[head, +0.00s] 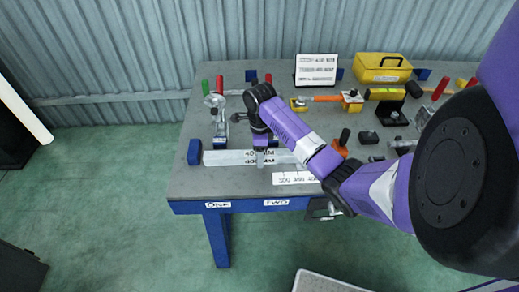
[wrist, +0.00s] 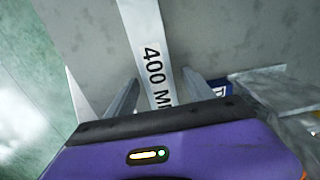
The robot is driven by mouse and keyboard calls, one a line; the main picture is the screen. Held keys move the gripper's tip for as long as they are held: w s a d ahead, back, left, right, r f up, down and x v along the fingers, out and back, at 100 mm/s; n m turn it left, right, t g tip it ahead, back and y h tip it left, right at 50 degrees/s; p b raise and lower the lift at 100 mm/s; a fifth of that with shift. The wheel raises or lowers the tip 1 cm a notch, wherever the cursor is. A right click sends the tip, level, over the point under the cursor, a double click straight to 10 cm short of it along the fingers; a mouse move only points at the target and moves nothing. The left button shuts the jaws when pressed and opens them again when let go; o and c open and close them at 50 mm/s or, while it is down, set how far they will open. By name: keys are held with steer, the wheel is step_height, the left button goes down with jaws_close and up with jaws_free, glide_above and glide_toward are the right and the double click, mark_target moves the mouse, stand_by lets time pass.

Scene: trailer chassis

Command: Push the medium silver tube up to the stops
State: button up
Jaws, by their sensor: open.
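A silver-white tube marked 400 MM (head: 235,158) lies along the front of the grey worktable. In the wrist view the tube (wrist: 146,30) runs away from me between the two fingers. My gripper (head: 261,158) points down over the tube's middle, fingers apart, one on either side of it. In the wrist view my gripper (wrist: 160,95) is open. I cannot tell whether the fingers touch the tube. A blue block (head: 194,152) stands at the tube's left end. The tube's right part is hidden behind my arm.
Clamps with red and green handles (head: 214,98) stand behind the tube at left. A white label plate (head: 294,178) lies near the table's front edge. A yellow toolbox (head: 382,67), a sign (head: 316,70) and several tools occupy the back right. Bare tabletop (head: 185,180) shows at front left.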

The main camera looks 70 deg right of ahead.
jaws_close()
stand_by(0.3)
steer(key=shift+p, duration=0.55)
stand_by(1.1)
steer(key=shift+w+a, duration=0.2)
steer(key=shift+w, duration=0.3)
steer(key=shift+w+a, duration=0.2)
steer(key=shift+w, duration=0.25)
stand_by(0.6)
steer(key=shift+w+d+b, duration=0.2)
steer(key=shift+w+d, duration=0.05)
steer(key=shift+d, duration=0.35)
steer(key=shift+w+d+b, duration=0.15)
steer(key=shift+w+d, duration=0.15)
steer(key=shift+d, duration=0.35)
steer(key=shift+w+d+b, duration=0.2)
steer(key=shift+w+d, duration=0.05)
steer(key=shift+d, duration=0.35)
stand_by(0.5)
jaws_free()
